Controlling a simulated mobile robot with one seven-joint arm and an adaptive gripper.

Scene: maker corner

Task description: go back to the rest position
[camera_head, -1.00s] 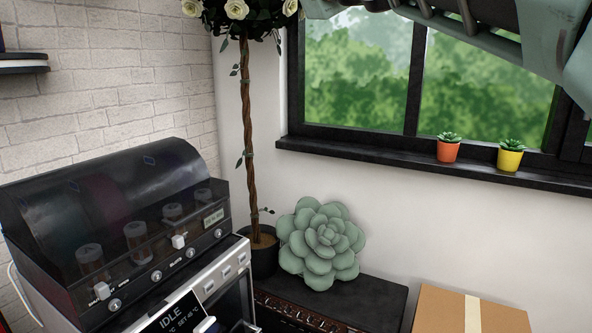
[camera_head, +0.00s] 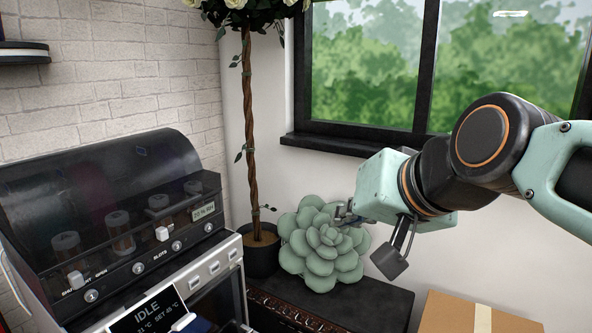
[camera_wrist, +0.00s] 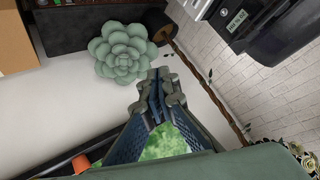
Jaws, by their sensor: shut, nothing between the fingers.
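My gripper (camera_head: 348,212) is at the end of my green and black arm, which reaches in from the right in the head view. Its fingertips show in front of the large green succulent-shaped cushion (camera_head: 318,262); I cannot tell the gap between them. In the wrist view my gripper (camera_wrist: 157,80) is shut, its fingers together with nothing between them. The succulent shape (camera_wrist: 124,53) lies beyond the fingertips there.
A black-hooded machine (camera_head: 110,190) stands at the left. A potted twisted-stem tree (camera_head: 248,140) stands behind it. A cardboard box (camera_head: 450,312) is at lower right, beside a dark chest (camera_head: 385,300). A window (camera_head: 375,70) is behind my arm.

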